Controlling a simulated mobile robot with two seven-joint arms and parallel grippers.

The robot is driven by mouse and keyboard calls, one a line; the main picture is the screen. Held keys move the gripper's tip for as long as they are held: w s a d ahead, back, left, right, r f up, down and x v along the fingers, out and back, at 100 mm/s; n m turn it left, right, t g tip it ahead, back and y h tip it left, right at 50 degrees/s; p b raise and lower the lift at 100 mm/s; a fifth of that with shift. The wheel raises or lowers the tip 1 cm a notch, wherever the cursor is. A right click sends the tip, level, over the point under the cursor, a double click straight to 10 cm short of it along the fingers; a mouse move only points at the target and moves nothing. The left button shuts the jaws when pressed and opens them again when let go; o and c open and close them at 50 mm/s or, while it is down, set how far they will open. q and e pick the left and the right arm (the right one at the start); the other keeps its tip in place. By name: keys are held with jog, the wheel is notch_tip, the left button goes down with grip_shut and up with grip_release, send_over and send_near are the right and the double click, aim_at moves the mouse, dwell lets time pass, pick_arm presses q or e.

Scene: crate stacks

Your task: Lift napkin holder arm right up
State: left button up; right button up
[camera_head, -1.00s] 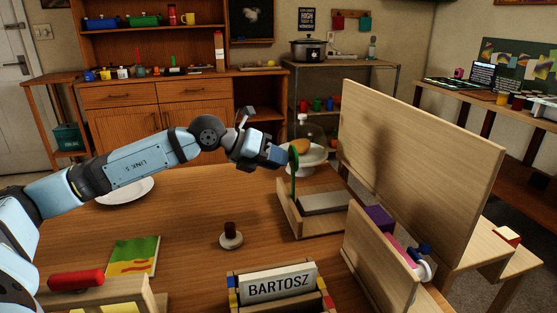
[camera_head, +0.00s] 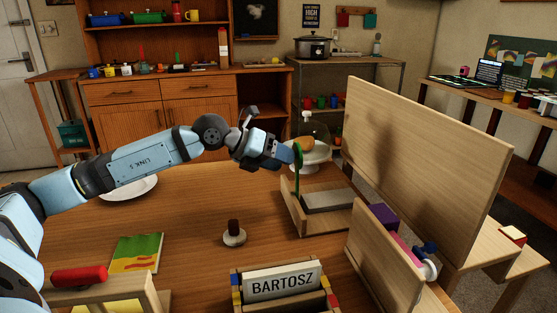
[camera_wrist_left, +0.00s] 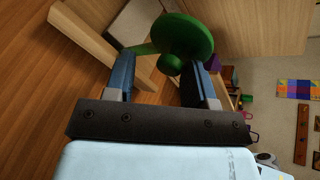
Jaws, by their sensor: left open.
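The napkin holder is a wooden tray (camera_head: 322,222) with a pale grey slab (camera_head: 328,199) and a slim green arm (camera_head: 297,178) standing at its left side. My left gripper (camera_head: 288,154) is at the top of the green arm. In the left wrist view, the round green end (camera_wrist_left: 185,35) of the arm lies at and just beyond the open blue fingers of my left gripper (camera_wrist_left: 163,78). I cannot tell whether either finger touches it. My right gripper is not in view.
A tall wooden panel (camera_head: 420,150) stands close to the right of the holder. A glass-domed cake stand (camera_head: 312,150) is behind it. A dark-knobbed stamp (camera_head: 234,234) and a BARTOSZ name holder (camera_head: 284,282) are in front.

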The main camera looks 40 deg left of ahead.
pick_arm(q)
notch_tip(320, 180, up, 20)
jog(key=p, duration=0.7)
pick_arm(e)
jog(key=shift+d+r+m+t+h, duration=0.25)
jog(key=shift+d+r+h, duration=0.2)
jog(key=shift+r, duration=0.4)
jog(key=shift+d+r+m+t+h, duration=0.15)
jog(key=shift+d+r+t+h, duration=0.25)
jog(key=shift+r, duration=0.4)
